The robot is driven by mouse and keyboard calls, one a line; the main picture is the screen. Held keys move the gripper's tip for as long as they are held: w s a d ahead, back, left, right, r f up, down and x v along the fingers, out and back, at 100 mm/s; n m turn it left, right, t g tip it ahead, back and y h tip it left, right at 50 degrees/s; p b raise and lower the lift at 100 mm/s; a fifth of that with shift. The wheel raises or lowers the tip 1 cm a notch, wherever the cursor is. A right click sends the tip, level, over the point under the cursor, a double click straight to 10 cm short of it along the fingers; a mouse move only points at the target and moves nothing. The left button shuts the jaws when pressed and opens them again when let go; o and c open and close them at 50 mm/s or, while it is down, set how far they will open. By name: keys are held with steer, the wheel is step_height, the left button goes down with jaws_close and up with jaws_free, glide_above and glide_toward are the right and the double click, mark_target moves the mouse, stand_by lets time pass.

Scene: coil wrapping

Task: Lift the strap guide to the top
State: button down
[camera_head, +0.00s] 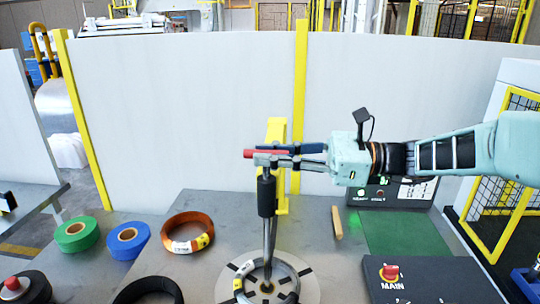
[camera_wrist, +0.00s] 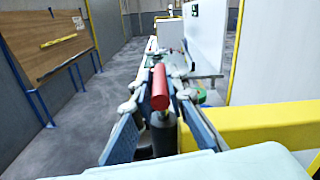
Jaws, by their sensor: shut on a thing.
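The strap guide has a red handle (camera_head: 262,153) at the top, a black sleeve (camera_head: 267,196) under it and a thin metal rod (camera_head: 269,240) reaching down into the coil. My gripper (camera_head: 268,157) reaches in from the right, level, with its fingers shut around the top of the guide. In the wrist view the red handle (camera_wrist: 159,88) sits between the finger pads, with a dark cylinder (camera_wrist: 163,134) below it. A metal coil (camera_head: 247,283) lies on the round plate (camera_head: 310,288) at the bottom centre. The guide stands before a yellow post (camera_head: 277,130).
Green (camera_head: 77,235) and blue (camera_head: 127,240) tape rolls and an orange coil (camera_head: 193,232) lie on the table's left. White panels stand behind.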

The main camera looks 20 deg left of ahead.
step_height(320, 180, up, 20)
steer(key=p, duration=1.4)
steer(key=shift+r, duration=0.25)
steer(key=c, duration=1.9)
jaws_free()
steer(key=shift+c, duration=0.2)
steer(key=shift+w+d, duration=0.1)
steer(key=v, duration=1.2)
